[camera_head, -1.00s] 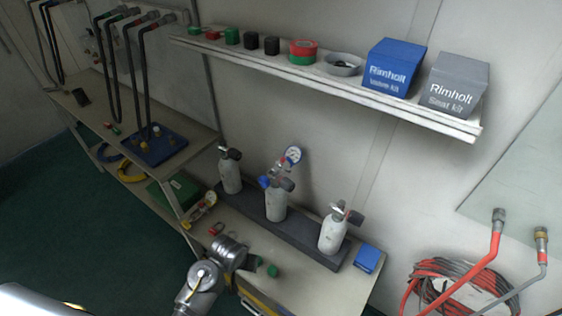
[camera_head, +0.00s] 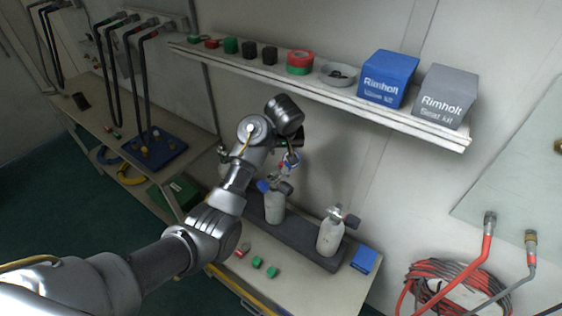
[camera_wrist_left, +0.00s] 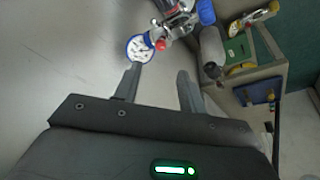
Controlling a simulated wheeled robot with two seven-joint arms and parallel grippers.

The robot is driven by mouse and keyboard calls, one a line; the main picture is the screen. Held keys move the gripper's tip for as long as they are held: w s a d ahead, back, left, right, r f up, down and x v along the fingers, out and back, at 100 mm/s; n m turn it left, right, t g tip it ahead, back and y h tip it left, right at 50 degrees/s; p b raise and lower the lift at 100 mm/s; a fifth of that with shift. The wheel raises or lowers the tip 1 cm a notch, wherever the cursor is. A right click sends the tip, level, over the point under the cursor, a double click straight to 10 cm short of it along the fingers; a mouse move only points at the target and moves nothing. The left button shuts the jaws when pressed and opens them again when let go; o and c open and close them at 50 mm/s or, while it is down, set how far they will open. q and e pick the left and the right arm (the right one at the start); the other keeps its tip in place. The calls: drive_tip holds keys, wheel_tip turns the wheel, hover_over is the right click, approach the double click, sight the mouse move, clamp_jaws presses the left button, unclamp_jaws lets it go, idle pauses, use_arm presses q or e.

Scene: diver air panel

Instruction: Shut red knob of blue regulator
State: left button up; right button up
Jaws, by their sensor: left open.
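The blue regulator sits on the middle white cylinder (camera_head: 274,207), with a blue part (camera_head: 263,186) and a blue-rimmed gauge partly hidden by my arm. In the left wrist view the gauge (camera_wrist_left: 141,48) faces the camera, with a small red knob (camera_wrist_left: 160,44) beside it and a blue knob (camera_wrist_left: 206,11) farther right. My left gripper shows in the left wrist view (camera_wrist_left: 159,70), open and empty. The red knob lies just beyond and between its fingertips, apparently not touched. My right gripper is not in view.
A shelf (camera_head: 430,127) with a blue box (camera_head: 388,78) and a grey box (camera_head: 443,95) runs above the cylinders. Another white cylinder (camera_head: 330,238) stands on the right of the dark base (camera_head: 305,247). Small green and red pieces lie on the bench front.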

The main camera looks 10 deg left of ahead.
sight(281, 164)
use_arm(q)
drive_tip(key=p+x, duration=0.1)
drive_tip(key=x, duration=0.9)
drive_tip(key=shift+w+a+f+p, duration=0.1)
drive_tip(key=shift+f+p, duration=0.05)
drive_tip(key=shift+p, duration=0.25)
clamp_jaws()
